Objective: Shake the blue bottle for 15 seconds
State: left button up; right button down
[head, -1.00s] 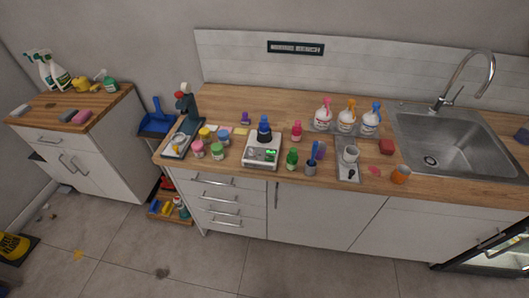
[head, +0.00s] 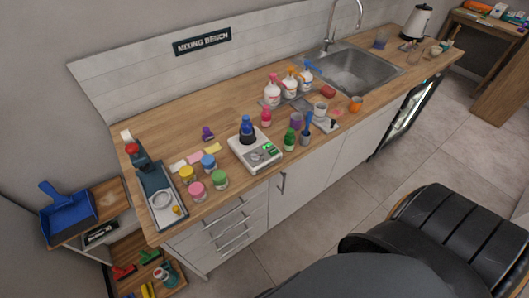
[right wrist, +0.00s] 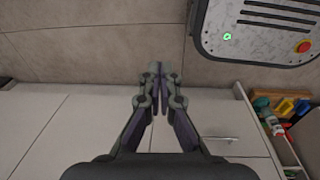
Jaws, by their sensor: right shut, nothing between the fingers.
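The blue bottle (head: 247,130) stands upright on a white scale (head: 256,153) with a green-lit display, on the wooden counter. It has a dark blue top and is not seen in the right wrist view. My right gripper (right wrist: 154,78) shows in the right wrist view with its fingers together and nothing between them. It is over the floor in front of white cabinets, away from the bottle. My left gripper is in neither view.
Green (head: 289,139) and pink (head: 266,117) bottles stand close to the scale. Several colored jars (head: 197,191) are left of it. Spray bottles (head: 272,91) stand behind, before the sink (head: 352,74). A wooden shelf with colored items (right wrist: 280,110) is low at the right wrist view's right.

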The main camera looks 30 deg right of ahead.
jog(key=w+d+r+t+p, duration=0.1)
jog(key=w+d+r, duration=0.2)
jog(key=w+r, duration=0.35)
jog(key=w+d+r+n+t+p, duration=0.1)
jog(key=w+d+r, duration=0.1)
jog(key=w+r, duration=0.45)
jog(key=w+d+r+t, duration=0.1)
jog(key=w+d+r, duration=0.25)
jog(key=w, duration=0.45)
jog(key=w+a+r+n+t+y+p, duration=0.1)
jog(key=w+r+n, duration=0.2)
jog(key=r, duration=1)
jog(key=w+a+r+n+t+y+p, duration=0.1)
jog(key=w+r+n, duration=0.3)
jog(key=w+r, duration=0.6)
jog(key=w+a+r+n+t+y+p, duration=0.1)
jog(key=w+r, duration=0.5)
jog(key=r, duration=1.1)
jog(key=a+n+t, duration=0.1)
jog(key=n, duration=0.1)
jog(key=shift+w+a+r+n+t, duration=0.2)
jog(key=shift+a+n+t, duration=0.1)
jog(key=shift+n, duration=0.1)
jog(key=shift+d+f, duration=0.15)
